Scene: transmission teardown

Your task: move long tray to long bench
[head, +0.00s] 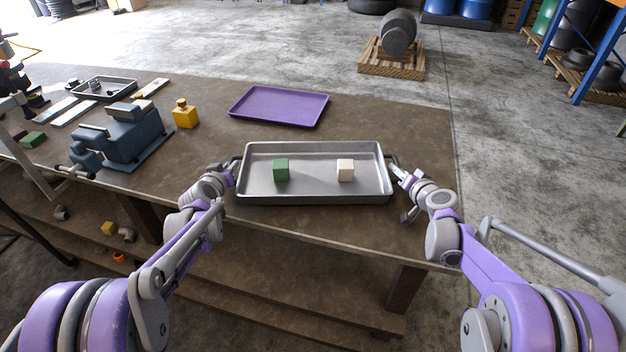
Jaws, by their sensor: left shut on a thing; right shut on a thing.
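The long tray (315,190) is a grey metal tray with a handle at each short end. It is at the front edge of the brown bench (400,115), in the middle of the head view. A green cube (281,170) and a pale cube (345,170) sit inside it. My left gripper (234,172) is shut on the tray's left handle. My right gripper (397,170) is shut on its right handle. The fingertips are small and partly hidden. I cannot tell whether the tray touches the bench top.
A flat purple tray (279,105) lies behind the long tray. A blue-grey vise (125,135), a yellow bottle (184,114) and a small parts tray (104,90) stand on the left. The bench's right end is clear. A wooden pallet (391,66) with a dark part stands on the floor beyond.

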